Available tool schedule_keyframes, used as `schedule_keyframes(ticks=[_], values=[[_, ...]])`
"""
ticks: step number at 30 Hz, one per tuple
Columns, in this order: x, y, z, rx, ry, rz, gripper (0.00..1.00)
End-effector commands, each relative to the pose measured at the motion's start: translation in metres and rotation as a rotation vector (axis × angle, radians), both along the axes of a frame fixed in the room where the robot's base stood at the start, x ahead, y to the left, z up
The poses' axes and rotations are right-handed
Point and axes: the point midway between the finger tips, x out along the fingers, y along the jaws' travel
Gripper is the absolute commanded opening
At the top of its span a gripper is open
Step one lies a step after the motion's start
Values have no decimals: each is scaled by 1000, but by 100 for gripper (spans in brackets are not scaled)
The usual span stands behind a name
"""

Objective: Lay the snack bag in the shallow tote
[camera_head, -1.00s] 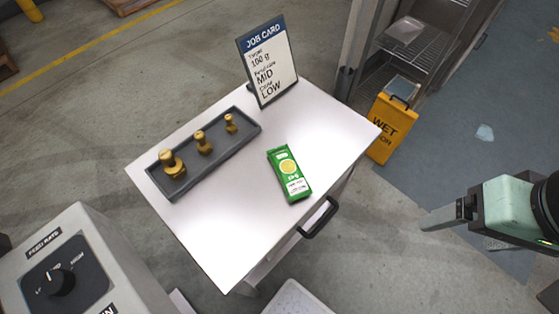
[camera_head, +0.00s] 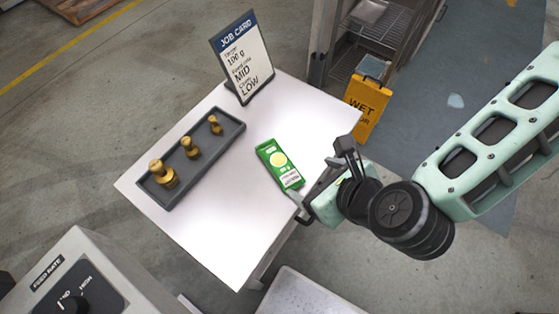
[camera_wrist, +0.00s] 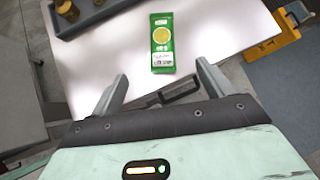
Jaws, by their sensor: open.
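The green snack bag (camera_head: 279,163) with a yellow round print lies flat on the white cart top, near its right edge. It also shows in the wrist view (camera_wrist: 162,43), just beyond my fingertips and between their lines. My gripper (camera_head: 312,190) is at the cart's right edge, beside the bag; in the wrist view (camera_wrist: 162,85) its fingers are spread apart with nothing between them. A pale grey, shallow container (camera_head: 300,296), apparently the tote, is below the cart's front side, cut off by the picture's bottom edge.
A dark tray (camera_head: 218,144) with several brass weights stands left of the bag. A job card (camera_head: 242,60) stands at the back corner. A yellow wet-floor sign (camera_head: 366,108) is beyond the cart. A feed-rate control box (camera_head: 75,275) is at bottom left. The front cart top is clear.

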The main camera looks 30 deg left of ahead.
Motion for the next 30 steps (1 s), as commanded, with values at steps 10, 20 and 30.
schedule_keyframes(ticks=[10, 20, 30], values=[[10, 17, -19, 46, 69, -139, 80], [32, 60, -66, 46, 66, -135, 80], [42, 79, -89, 45, 66, -133, 80]])
